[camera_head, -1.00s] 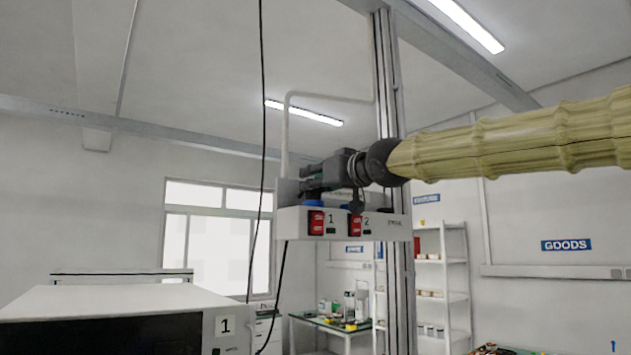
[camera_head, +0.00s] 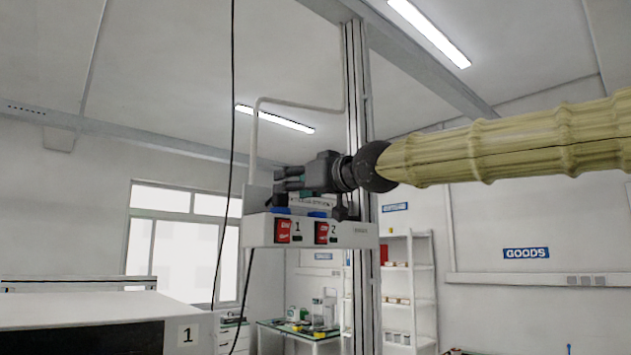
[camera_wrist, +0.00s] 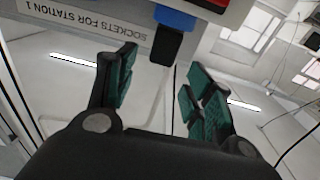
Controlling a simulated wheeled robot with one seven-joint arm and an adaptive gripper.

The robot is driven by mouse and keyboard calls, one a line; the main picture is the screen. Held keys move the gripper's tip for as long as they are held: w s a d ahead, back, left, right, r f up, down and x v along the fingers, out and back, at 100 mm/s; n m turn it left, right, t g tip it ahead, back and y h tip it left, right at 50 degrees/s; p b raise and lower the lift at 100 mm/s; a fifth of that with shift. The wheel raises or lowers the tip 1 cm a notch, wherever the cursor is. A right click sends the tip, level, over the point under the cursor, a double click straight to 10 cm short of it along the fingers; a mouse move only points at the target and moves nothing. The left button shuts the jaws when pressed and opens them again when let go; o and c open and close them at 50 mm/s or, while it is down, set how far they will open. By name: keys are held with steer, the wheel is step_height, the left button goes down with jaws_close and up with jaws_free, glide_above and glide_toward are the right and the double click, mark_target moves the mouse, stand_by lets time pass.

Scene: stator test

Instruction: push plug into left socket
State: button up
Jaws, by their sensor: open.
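The white socket box (camera_head: 352,231) hangs by the metal post, with red switches marked 1 (camera_head: 283,231) and 2 (camera_head: 321,232). Blue sockets show on its top, the left one (camera_head: 282,210) beside the other (camera_head: 317,213). In the wrist view, which shows the box lettering upside down, a black plug (camera_wrist: 167,45) adjoins a blue socket (camera_wrist: 175,19); how deep it sits I cannot tell. My gripper (camera_head: 284,181) is just above the box. In the wrist view my gripper (camera_wrist: 160,85) is open and empty, its green-padded fingers apart, with the plug beyond the gap.
A thin black cable (camera_head: 232,120) hangs from above left of the box, and another cable (camera_head: 245,290) hangs below it. The metal post (camera_head: 358,120) stands close behind my gripper. A white cabinet marked 1 (camera_head: 110,305) is at lower left. Shelves (camera_head: 420,290) stand farther back.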

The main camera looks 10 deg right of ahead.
steer(key=v, duration=0.7)
steer(key=shift+d, duration=0.15)
stand_by(0.6)
steer(key=shift+s, duration=0.15)
stand_by(0.6)
